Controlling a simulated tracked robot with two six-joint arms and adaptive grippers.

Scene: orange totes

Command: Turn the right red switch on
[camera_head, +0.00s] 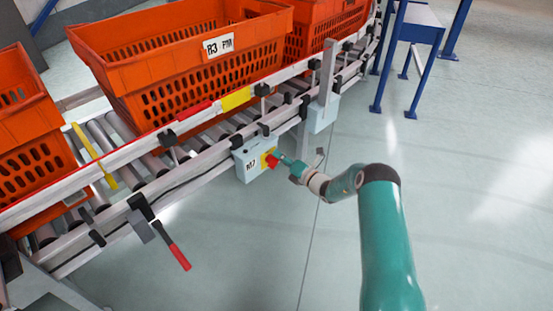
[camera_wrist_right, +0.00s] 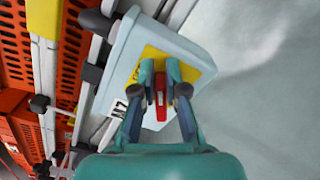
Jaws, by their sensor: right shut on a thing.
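The red switch (camera_head: 271,161) sits on a yellow plate on a pale blue box (camera_head: 247,168) marked M7, fixed to the conveyor's side rail. In the right wrist view the red switch (camera_wrist_right: 161,98) stands between the fingers, in front of the yellow plate (camera_wrist_right: 190,70). My right gripper (camera_head: 279,158) reaches the switch from the right. Its fingers (camera_wrist_right: 160,88) are shut on the switch, one on each side. The tips hide part of the plate. My left gripper is not in view.
Orange totes (camera_head: 190,60) stand on the roller conveyor (camera_head: 130,165). A red-handled lever (camera_head: 179,257) hangs at the lower left. Another pale blue box (camera_head: 323,115) is farther along the rail. A blue frame table (camera_head: 415,25) stands at the back right. The floor on the right is clear.

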